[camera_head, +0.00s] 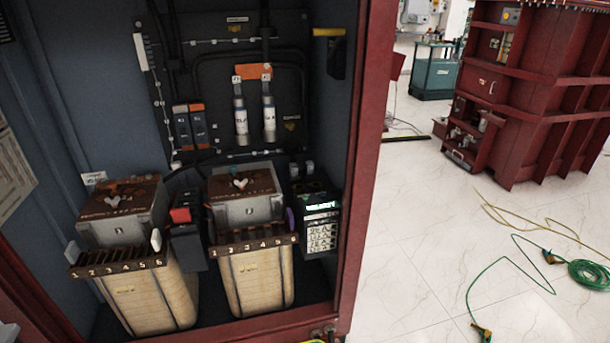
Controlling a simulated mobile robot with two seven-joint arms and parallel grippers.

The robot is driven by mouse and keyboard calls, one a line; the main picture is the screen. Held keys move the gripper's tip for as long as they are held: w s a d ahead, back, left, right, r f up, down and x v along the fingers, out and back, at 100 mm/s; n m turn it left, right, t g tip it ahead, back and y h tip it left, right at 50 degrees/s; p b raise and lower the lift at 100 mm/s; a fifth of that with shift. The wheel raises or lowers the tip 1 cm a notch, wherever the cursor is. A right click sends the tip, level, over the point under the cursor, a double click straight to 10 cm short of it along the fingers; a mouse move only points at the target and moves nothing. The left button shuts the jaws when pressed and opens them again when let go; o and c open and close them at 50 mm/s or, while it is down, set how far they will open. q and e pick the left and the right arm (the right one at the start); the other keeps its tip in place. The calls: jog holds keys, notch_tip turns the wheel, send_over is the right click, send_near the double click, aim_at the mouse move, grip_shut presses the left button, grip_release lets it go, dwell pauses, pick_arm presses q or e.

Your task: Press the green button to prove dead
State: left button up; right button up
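A dark boxy device (320,224) stands inside the open red cabinet at its right, beside the right transformer. No other green button can be made out.
Two cream-coloured transformers, left (150,292) and right (258,277), stand in the cabinet. The cabinet's red right frame (364,150) is beside the device. A green cable (590,274) lies on the pale floor. A red tank (545,95) stands behind.

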pick_arm(q)
jog(key=shift+w+a+r, duration=0.1)
jog(key=shift+w+a, duration=0.1)
jog(key=shift+a, duration=0.05)
jog(key=shift+c, duration=0.3)
